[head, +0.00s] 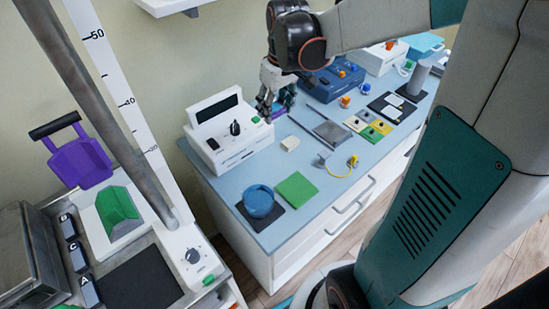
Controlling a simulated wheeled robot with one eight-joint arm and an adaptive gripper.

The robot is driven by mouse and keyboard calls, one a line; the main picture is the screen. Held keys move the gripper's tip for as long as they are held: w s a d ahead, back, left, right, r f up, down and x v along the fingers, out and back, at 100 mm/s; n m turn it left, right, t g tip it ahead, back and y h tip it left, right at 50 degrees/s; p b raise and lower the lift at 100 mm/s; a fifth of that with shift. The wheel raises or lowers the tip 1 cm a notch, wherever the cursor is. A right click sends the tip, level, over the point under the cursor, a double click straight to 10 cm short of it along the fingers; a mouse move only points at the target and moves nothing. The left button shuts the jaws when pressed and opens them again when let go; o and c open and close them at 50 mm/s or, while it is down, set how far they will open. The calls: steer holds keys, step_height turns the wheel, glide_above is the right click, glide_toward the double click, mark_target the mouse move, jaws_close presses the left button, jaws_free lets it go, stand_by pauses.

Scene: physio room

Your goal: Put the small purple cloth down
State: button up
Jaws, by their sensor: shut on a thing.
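Bare counter shows between the block and green square.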

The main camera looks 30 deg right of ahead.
mark_target(275, 161)
step_height(275, 161, down, 20)
steer(key=b, duration=0.7)
steer(key=shift+d+r, duration=0.1)
steer(key=shift+r, duration=0.1)
steer(key=shift+f+b, duration=0.4)
steer(key=shift+f, duration=0.05)
steer(key=shift+s+f, duration=0.1)
steer(key=shift+f, duration=0.05)
